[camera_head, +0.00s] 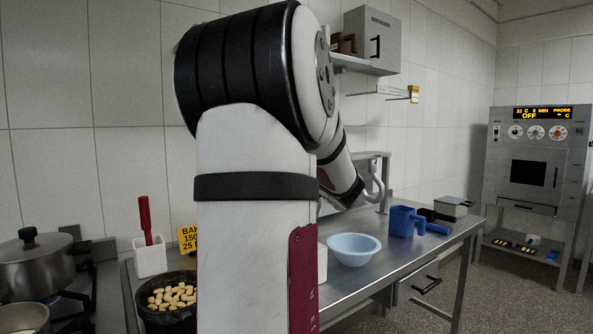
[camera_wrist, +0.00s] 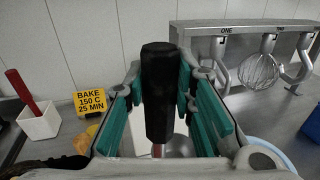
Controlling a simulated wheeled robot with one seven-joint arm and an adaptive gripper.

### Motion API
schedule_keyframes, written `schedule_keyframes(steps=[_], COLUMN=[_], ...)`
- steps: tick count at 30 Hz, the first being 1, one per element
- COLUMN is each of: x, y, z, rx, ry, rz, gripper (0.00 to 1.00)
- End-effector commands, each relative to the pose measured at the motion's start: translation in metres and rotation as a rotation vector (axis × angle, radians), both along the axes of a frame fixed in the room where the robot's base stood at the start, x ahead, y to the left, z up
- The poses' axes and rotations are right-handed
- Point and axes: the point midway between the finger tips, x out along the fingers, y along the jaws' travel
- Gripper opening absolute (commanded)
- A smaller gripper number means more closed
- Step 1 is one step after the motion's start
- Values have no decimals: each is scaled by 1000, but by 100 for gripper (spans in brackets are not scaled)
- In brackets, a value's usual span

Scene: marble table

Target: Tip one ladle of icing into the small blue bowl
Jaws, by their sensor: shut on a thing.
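The small blue bowl (camera_head: 354,249) stands upright on the steel table, right of my arm. Its pale rim shows at the lower right of the wrist view (camera_wrist: 264,147). In the wrist view my gripper (camera_wrist: 160,85) is shut, its teal pads on either side of a dark, faceted handle (camera_wrist: 158,98), which I take to be the ladle's. A grey, shiny round surface (camera_wrist: 182,146) shows below the handle; I cannot tell whether it is the ladle's cup or another vessel. No icing can be made out. In the head view my arm hides the gripper.
A rack (camera_wrist: 245,30) with hooks and a hanging whisk (camera_wrist: 258,70) stands behind on the right. A blue jug (camera_head: 402,222) is right of the bowl. A white pot with a red-handled tool (camera_head: 149,258), a yellow sign (camera_wrist: 91,102) and a dark bowl of nuts (camera_head: 169,318) are on the left.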

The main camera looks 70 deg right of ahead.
Motion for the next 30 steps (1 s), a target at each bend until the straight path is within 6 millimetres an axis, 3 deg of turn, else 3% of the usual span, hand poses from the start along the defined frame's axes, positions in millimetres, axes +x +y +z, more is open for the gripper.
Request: schedule_keyframes(steps=[30], x=[-4], y=[-23], z=[-7], rx=[141], ry=[-25], rz=[1], gripper=[0])
